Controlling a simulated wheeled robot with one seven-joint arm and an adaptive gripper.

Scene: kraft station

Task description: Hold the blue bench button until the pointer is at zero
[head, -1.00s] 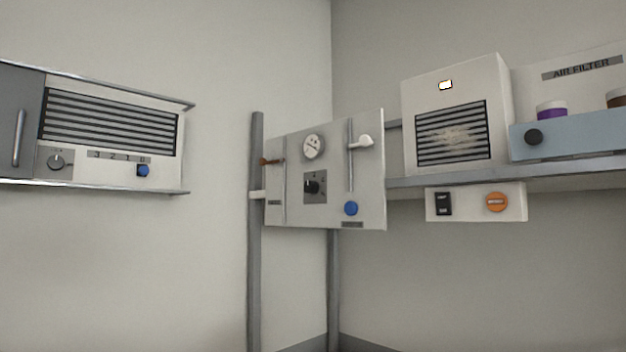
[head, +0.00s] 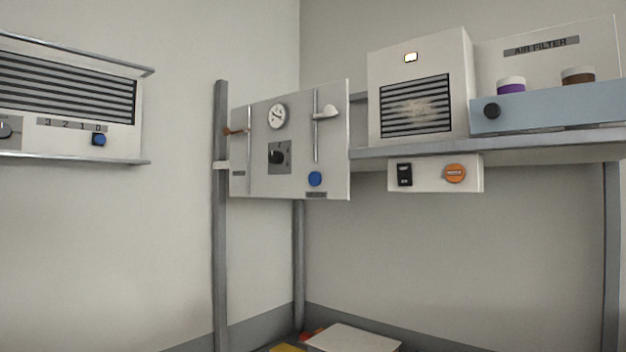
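A blue round button (head: 315,179) sits low on the right side of a light grey panel (head: 335,150) on a grey post. A round dial gauge (head: 277,116) with a dark pointer is high on the same panel; its reading is too small to tell. A black knob (head: 278,157) is below the gauge. Nothing touches either button. My gripper is not in view.
At the right, a shelf (head: 540,147) holds a white louvred box (head: 423,62) with a lit lamp and an air filter unit (head: 545,112). A black switch (head: 404,174) and an orange button (head: 455,173) are below. A pale flat object (head: 352,339) lies at the bottom.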

